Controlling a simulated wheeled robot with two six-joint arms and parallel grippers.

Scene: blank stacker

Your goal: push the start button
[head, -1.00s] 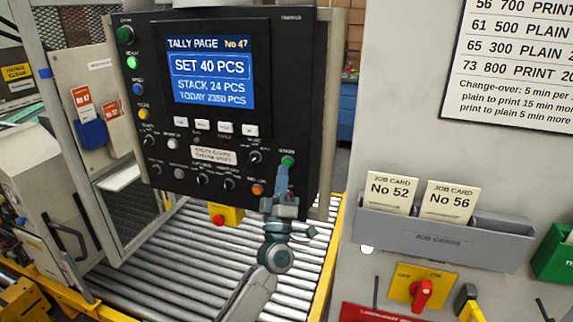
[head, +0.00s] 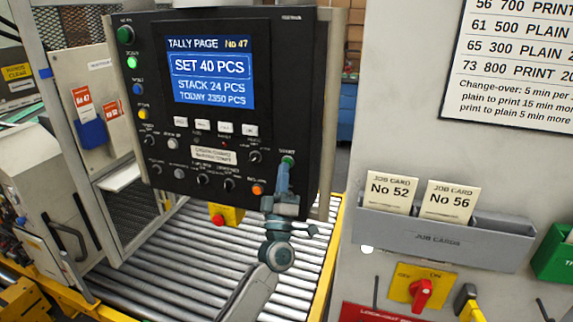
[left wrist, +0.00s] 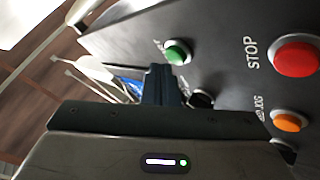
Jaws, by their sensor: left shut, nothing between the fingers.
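The green start button (head: 288,160) is at the lower right of the black control panel (head: 265,100). In the left wrist view the green button (left wrist: 177,52) shows beside my fingertips, its label partly hidden. My left gripper (head: 283,168) is shut and empty, its tips just below the button in the head view. In the left wrist view the shut fingers (left wrist: 158,72) end close to the button; I cannot tell whether they touch it. My right gripper is not in view.
A large red STOP button (left wrist: 297,58) and an orange jog button (left wrist: 288,121) are near the green one. The screen (head: 211,75) reads SET 40 PCS. A grey job-card holder (head: 440,240) is on the right wall. The roller conveyor (head: 180,265) lies below.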

